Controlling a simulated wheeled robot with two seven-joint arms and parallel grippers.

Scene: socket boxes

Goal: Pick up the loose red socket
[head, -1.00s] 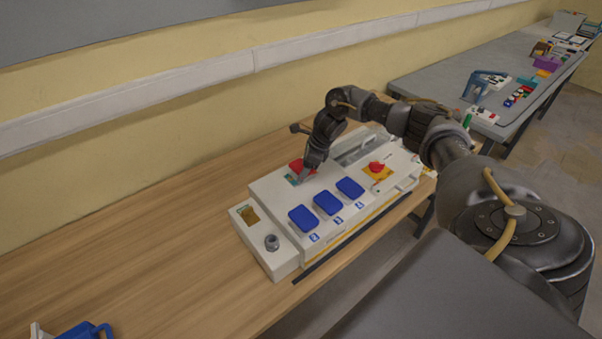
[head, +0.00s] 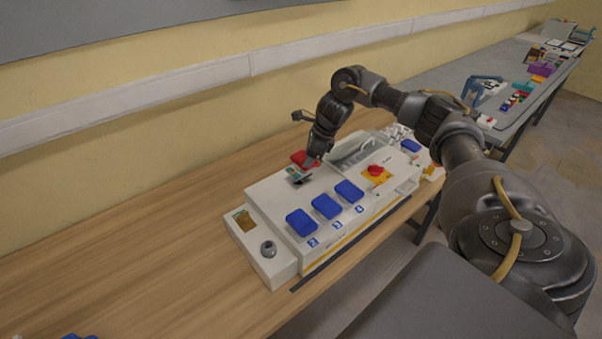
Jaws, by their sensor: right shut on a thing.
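The red socket (head: 301,157) shows at the back left of the white socket box (head: 271,192), partly hidden by my right gripper. My right gripper (head: 312,163) points down there and is shut on the red socket. An opening (head: 298,177) with grey-green parts shows in the box top just in front of it. I cannot tell how far the socket is clear of the box. My left gripper is not in view.
Three blue covers (head: 326,206) line the box front. A red knob on a yellow plate (head: 376,171) sits to their right. A small white box with a grey gland (head: 268,249) adjoins on the left.

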